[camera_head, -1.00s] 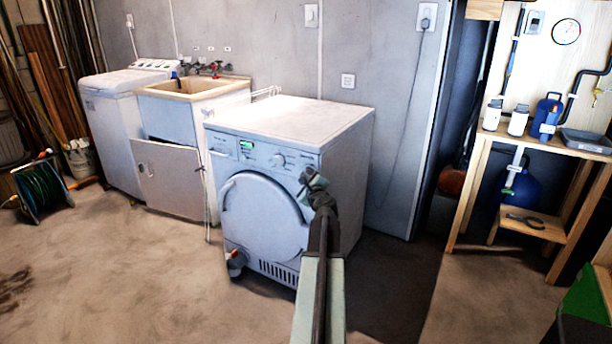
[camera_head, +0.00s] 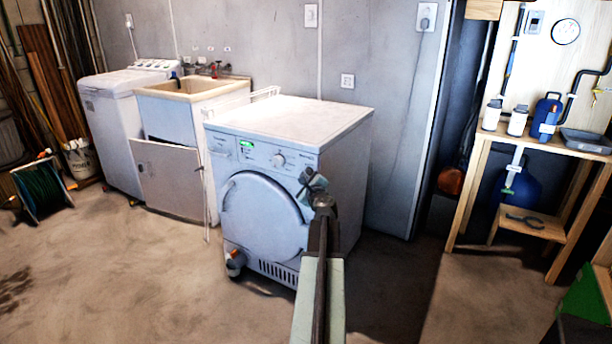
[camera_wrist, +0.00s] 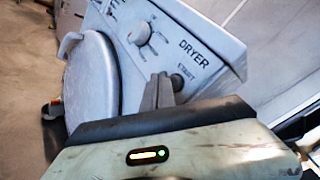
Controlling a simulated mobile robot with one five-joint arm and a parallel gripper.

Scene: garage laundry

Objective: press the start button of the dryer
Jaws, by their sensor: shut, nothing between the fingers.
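The dryer (camera_head: 262,215) is a white front-loader with a round door, standing in the middle of the head view. In the wrist view its control panel (camera_wrist: 215,52) is tilted and carries the word DRYER. The start button (camera_wrist: 178,80) is a small dark round knob below the START label, near the panel's lower edge. My gripper (camera_wrist: 159,82) is shut and empty, its fingertips just left of the button in that view. I cannot tell whether they touch it. In the head view my gripper (camera_head: 309,181) is at the panel's right end and hides the button.
A larger dial (camera_wrist: 139,34) sits farther along the panel. A sink cabinet (camera_head: 170,180) and a white top-loading washer (camera_head: 110,130) stand left of the dryer. A wooden workbench (camera_head: 545,145) stands at the right. The floor in front is clear.

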